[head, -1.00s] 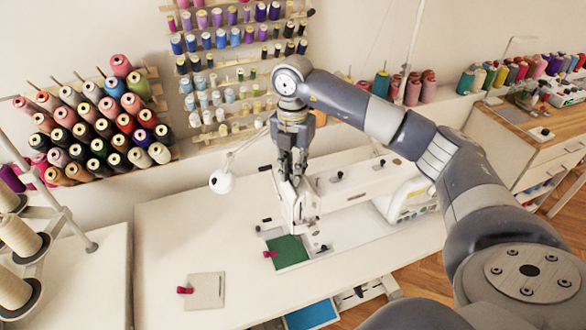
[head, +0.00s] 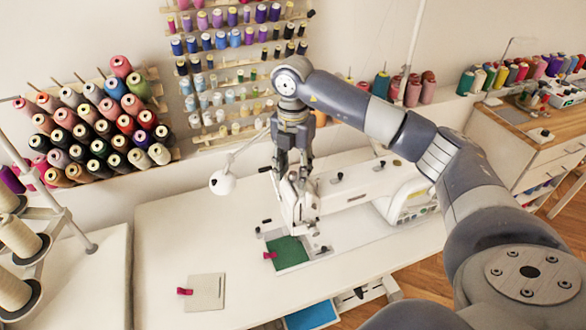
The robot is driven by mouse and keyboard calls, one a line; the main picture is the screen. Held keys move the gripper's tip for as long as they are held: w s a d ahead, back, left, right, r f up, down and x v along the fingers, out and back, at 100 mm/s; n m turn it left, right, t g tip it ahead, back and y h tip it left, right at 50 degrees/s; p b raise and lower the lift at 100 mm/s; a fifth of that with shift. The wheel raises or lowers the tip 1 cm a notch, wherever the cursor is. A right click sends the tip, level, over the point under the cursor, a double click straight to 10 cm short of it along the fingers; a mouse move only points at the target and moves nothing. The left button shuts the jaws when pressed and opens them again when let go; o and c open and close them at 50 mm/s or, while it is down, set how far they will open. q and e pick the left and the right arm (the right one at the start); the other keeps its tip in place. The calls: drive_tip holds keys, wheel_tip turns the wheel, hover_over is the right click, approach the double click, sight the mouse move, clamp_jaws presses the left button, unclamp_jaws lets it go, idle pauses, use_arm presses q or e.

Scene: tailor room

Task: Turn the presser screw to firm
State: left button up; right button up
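The white sewing machine (head: 375,187) stands on the white table, its needle head at the left end. My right gripper (head: 293,168) points down at the top of this head, its fingers apart at either side of the head's top. The presser screw cannot be made out; it is small and the gripper covers that spot. I cannot tell whether the fingers touch it. A green cloth (head: 290,252) lies under the needle area, with a magenta clip (head: 270,254) at its left edge. My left gripper is not in view.
A beige swatch (head: 208,291) with another magenta clip (head: 185,291) lies on the white table (head: 170,235). A white lamp (head: 223,183) stands close left of the gripper. Thread racks (head: 100,125) line the wall behind. The table's left front is mostly clear.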

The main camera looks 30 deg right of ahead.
sight(293, 173)
wheel_tip(293, 173, up, 12)
idle(0.5)
idle(0.4)
